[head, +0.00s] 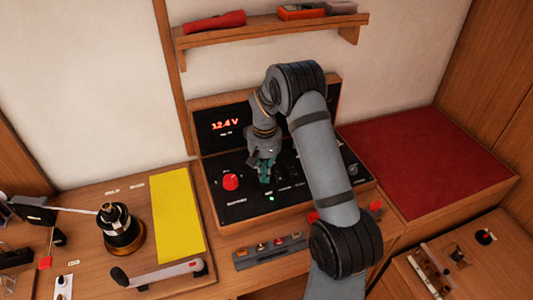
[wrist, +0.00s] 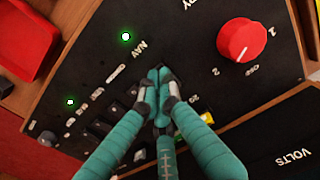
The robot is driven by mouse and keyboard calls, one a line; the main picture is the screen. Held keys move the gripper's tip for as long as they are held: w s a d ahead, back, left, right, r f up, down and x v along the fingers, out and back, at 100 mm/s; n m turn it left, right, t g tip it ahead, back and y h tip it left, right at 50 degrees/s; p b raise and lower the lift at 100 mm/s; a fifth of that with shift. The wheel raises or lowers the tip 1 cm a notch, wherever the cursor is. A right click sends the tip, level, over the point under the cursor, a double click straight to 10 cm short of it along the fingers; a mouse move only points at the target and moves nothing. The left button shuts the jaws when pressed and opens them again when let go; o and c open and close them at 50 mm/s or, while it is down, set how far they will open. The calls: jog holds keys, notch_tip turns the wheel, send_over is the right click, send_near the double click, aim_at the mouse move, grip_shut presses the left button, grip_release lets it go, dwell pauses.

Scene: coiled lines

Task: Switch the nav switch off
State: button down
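The black switch panel (head: 238,208) shows in the head view under my arm. In the wrist view, the NAV label (wrist: 139,50) is beside a lit green lamp (wrist: 125,37). My gripper (wrist: 160,88) has its teal fingers drawn together just below the label, with their tips at or close to the panel. The fingertips cover the spot by the label, so the nav switch and its position are hidden. I cannot tell whether the tips touch it. In the head view my gripper (head: 265,172) is over the middle of the panel.
A red rotary knob (wrist: 240,40) is right of the fingers. A display (head: 224,124) reads 12.4 V. A shelf (head: 265,32) hangs above.

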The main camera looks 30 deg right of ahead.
jog(key=shift+f+b, duration=0.4)
jog(key=shift+f, duration=0.1)
jog(key=shift+r, duration=0.1)
jog(key=shift+r+p, duration=2.5)
jog(key=shift+r, duration=1)
jog(key=shift+f, duration=0.15)
